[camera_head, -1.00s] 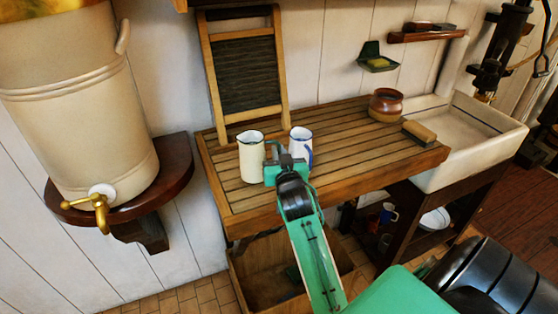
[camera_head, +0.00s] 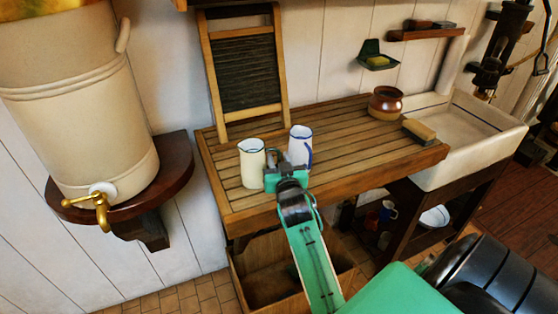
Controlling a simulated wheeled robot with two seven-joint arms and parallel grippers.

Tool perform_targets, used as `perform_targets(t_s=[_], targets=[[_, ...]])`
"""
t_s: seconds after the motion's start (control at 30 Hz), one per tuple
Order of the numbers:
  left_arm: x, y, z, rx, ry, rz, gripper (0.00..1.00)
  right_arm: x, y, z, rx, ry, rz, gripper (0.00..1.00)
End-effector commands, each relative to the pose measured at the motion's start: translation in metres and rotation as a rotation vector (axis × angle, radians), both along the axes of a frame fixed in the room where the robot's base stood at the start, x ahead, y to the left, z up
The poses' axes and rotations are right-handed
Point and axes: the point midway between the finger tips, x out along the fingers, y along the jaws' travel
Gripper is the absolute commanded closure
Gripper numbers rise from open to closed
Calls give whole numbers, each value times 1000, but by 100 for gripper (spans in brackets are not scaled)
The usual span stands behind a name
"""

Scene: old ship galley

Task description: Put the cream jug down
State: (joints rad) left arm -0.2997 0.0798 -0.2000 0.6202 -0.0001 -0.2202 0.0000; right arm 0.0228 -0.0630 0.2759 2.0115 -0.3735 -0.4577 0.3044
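The cream jug (camera_head: 251,166) is pale with a dark blue rim and stands upright at the front left of the slatted wooden drainboard (camera_head: 355,150). My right gripper (camera_head: 273,172) is at the jug's right side and appears shut on it; the fingertips and the jug's handle are mostly hidden. The jug's base is at or very near the slats; I cannot tell whether it bears on them. My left gripper is out of view.
A white jug (camera_head: 300,145) with a blue handle stands close behind the gripper. A washboard (camera_head: 247,70) leans on the wall behind. A brown pot (camera_head: 385,103) and a brush (camera_head: 419,131) are at the right, beside the sink (camera_head: 465,135). The drainboard's middle is clear.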

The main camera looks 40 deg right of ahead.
Motion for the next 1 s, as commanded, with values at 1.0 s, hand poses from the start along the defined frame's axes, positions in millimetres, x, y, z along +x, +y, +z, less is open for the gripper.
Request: perform_targets(t_s=[1.0], targets=[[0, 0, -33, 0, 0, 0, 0, -109, 51, 2, 0, -1, 0, 69]])
